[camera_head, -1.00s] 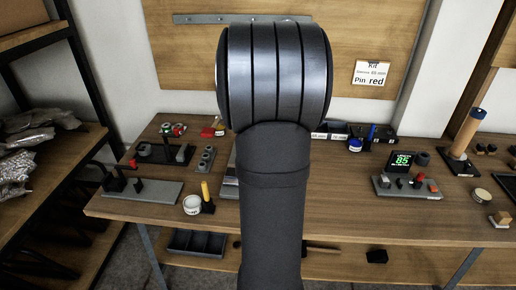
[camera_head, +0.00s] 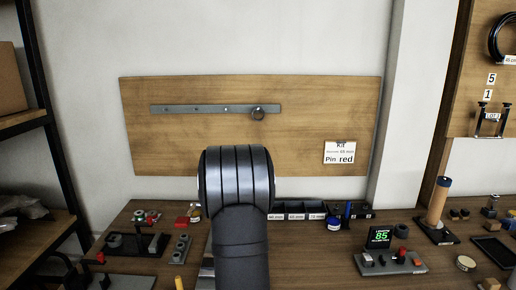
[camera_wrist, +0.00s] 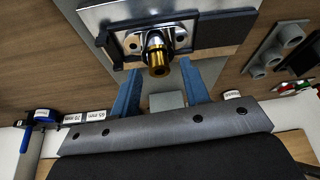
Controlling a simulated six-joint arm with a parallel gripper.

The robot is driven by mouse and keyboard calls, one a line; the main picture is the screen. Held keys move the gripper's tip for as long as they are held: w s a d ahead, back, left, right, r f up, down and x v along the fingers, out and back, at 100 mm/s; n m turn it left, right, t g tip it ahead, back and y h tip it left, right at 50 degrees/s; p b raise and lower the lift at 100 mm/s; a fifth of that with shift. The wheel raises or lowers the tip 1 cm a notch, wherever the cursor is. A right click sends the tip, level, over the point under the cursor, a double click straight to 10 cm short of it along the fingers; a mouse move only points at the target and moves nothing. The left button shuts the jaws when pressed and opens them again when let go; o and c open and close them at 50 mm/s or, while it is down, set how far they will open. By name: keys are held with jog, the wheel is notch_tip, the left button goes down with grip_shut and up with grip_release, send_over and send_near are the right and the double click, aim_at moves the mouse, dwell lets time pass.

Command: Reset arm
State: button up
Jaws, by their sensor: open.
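In the wrist view, my gripper (camera_wrist: 160,68) has two blue fingers standing apart, with no object clasped between them. A brass-coloured cylinder (camera_wrist: 158,56) on a metal flange shows just beyond the fingertips, on a dark-framed fixture (camera_wrist: 212,30). I cannot tell the gap between them and my fingers. A small grey block shape (camera_wrist: 167,100) shows between the finger bases. In the head view my own dark arm link rises at the centre and hides my gripper and the middle of the workbench (camera_head: 330,262).
Labelled bins (camera_head: 297,212) stand along the bench's back edge. A fixture with a green display (camera_head: 380,237) and an upright cylinder on a stand (camera_head: 438,202) are at right. Small fixtures (camera_head: 138,244) are at left. A kit card (camera_head: 339,152) hangs on the wooden board (camera_head: 200,140).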

jog(key=shift+w+r, duration=0.1)
jog(key=shift+r, duration=1.05)
